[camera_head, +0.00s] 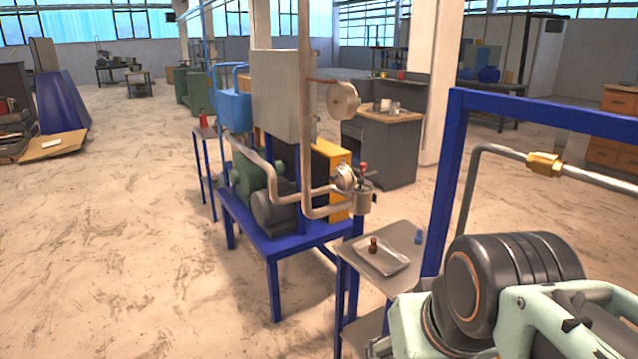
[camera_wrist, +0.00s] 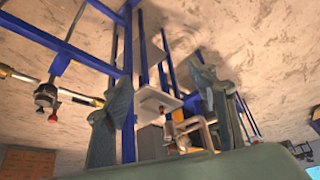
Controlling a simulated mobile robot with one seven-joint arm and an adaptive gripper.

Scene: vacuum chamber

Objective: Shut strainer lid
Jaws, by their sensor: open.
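The strainer (camera_head: 365,202) is a small grey metal pot at the end of a pipe, right of the pump bench. Its round lid (camera_head: 344,177) appears raised and tilted at the pot's upper left, so it looks open. A red knob (camera_head: 363,168) stands beside it. My gripper (camera_wrist: 162,75) shows in the wrist view with its two grey fingers wide apart and nothing held between them. Grey pipework (camera_wrist: 190,128) shows beyond the fingers, low in that view; I cannot tell the lid there. My gripper itself is not clear in the head view.
A blue pump bench (camera_head: 285,243) stands left of the strainer. A side table with a metal tray (camera_head: 382,258), a brown piece (camera_head: 373,244) and a blue piece (camera_head: 419,237) is below it to the right. A blue frame (camera_head: 448,180) rises at right. Open floor (camera_head: 110,250) lies left.

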